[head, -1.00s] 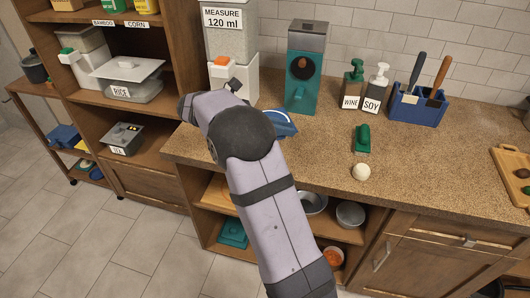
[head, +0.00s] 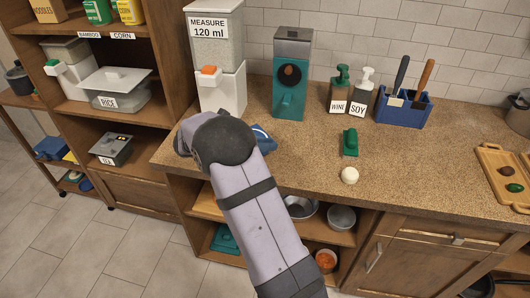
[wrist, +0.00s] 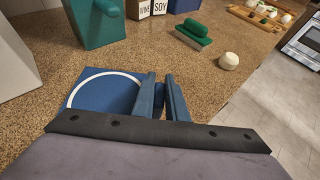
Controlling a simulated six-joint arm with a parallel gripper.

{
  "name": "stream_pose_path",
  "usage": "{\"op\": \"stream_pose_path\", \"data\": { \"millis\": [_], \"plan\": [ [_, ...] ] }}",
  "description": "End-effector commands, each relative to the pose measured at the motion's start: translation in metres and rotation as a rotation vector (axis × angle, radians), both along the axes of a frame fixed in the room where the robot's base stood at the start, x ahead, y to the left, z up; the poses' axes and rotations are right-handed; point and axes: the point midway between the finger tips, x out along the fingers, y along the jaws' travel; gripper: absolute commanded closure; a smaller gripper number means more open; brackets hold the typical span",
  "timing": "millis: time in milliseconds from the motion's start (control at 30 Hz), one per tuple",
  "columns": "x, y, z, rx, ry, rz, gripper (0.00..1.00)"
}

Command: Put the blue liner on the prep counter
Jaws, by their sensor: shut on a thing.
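The blue liner (wrist: 98,88) is a flat blue square with a white ring on it. It lies low over the speckled prep counter (wrist: 245,35); I cannot tell whether its whole underside touches the counter. My gripper (wrist: 163,90) is shut on the liner's right edge in the wrist view. In the head view a blue part of the liner (head: 262,138) shows just right of my arm, at the counter's left front. My arm hides the fingers there.
A teal grinder (head: 291,85) and white dispenser (head: 220,90) stand behind the liner. A green brush (head: 350,142) and white ball (head: 349,175) lie to its right. WINE and SOY bottles (head: 358,95) and a blue utensil holder (head: 403,110) stand farther back. Bare counter lies between.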

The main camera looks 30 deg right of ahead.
Motion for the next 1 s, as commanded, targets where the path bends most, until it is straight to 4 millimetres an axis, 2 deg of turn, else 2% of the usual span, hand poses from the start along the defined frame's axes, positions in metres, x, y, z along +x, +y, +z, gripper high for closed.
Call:
{"op": "stream_pose_path", "data": {
  "millis": [267, 533, 967, 1000],
  "plan": [
    [0.0, 0.0, -0.008, 0.0, 0.002, 0.0, 1.0],
    [0.0, 0.0, -0.036, -0.001, 0.001, 0.0, 1.0],
    [0.0, 0.0, -0.043, 0.0, -0.001, 0.0, 1.0],
    [0.0, 0.0, -0.042, 0.0, 0.0, 0.0, 0.78]
  ]
}}
